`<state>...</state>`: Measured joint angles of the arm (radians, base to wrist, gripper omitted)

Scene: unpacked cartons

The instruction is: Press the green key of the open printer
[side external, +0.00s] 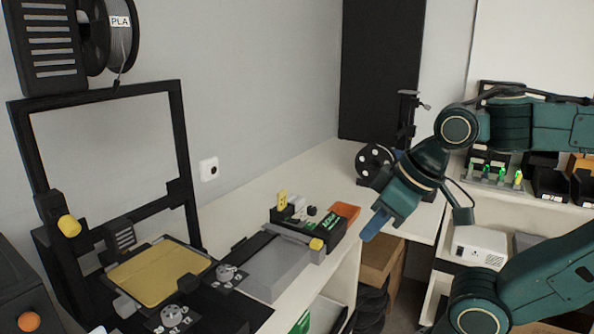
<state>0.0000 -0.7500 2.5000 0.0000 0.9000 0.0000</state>
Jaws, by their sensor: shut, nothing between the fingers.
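The open-frame printer (186,140) stands at the left of the bench, with a black upright frame and a gold bed plate (158,272). I cannot make out a green key on it; its front lower part is cut off by the picture's bottom edge. My gripper (372,228), with blue fingers on a teal wrist, is shut and empty. It points down and left, in the air near the bench's front edge, well to the right of the printer. It appears apart from everything.
A black tool tray (338,232) with a green label and an orange bin (346,212) lie between gripper and printer. A grey box-like block (272,268) is beside the printer. A dark machine with an orange knob (29,321) is at far left. A black spool (374,160) stands behind my gripper.

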